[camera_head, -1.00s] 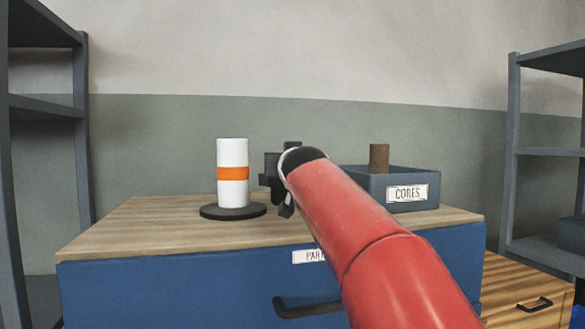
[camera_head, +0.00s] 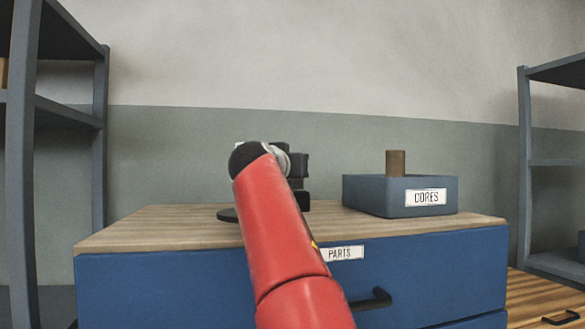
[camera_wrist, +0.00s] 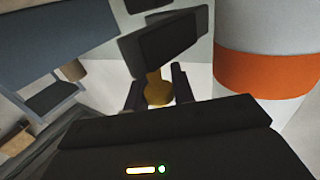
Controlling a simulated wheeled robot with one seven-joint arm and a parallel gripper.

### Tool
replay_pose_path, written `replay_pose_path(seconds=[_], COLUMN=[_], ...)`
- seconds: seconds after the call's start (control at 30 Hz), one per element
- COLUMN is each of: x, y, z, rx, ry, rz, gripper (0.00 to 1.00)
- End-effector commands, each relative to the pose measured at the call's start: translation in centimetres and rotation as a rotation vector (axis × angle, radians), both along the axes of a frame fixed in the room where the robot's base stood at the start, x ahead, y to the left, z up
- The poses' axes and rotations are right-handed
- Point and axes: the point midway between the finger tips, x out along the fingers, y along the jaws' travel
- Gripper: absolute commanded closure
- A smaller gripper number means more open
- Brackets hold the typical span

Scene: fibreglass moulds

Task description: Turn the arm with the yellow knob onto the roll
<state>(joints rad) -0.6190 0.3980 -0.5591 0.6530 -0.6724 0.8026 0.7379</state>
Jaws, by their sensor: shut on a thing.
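My gripper (camera_wrist: 156,86) is shut on the yellow knob (camera_wrist: 158,92) in the wrist view, one dark finger on either side of it. The knob sits at the end of a dark swing arm (camera_wrist: 160,45) with flat dark blocks. The roll (camera_wrist: 265,30), white with an orange band, stands close on the right in the wrist view. I cannot tell whether the dark arm touches it. In the head view my red arm hides the roll; only an edge of its dark round base (camera_head: 227,215) shows. Dark parts (camera_head: 298,175) show just right of my wrist.
A grey-blue bin (camera_head: 370,195) labelled CORES, with a brown core (camera_head: 396,163) in it, stands right on the wooden top (camera_head: 150,228). The blue cabinet (camera_head: 160,285) has a PARTS label and a handle. Grey shelves stand at left (camera_head: 60,110) and right (camera_head: 540,75).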

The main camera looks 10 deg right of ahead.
Motion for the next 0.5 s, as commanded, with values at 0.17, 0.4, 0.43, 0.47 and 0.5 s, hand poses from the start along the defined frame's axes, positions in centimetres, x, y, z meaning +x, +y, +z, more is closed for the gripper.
replay_pose_path(seconds=[0.17,0.4,0.43,0.47,0.5], x=[0.08,0.09,0.09,0.09,0.08], y=[0.1,0.09,0.08,0.08,0.07], z=[-0.08,-0.08,-0.08,-0.08,-0.07], rx=[-0.001,-0.001,-0.001,-0.001,-0.001], ry=[0.001,0.001,0.001,0.001,0.001], rz=[-0.003,-0.002,-0.002,-0.003,-0.003], gripper=[1.0,0.73,0.69,0.65,0.6])
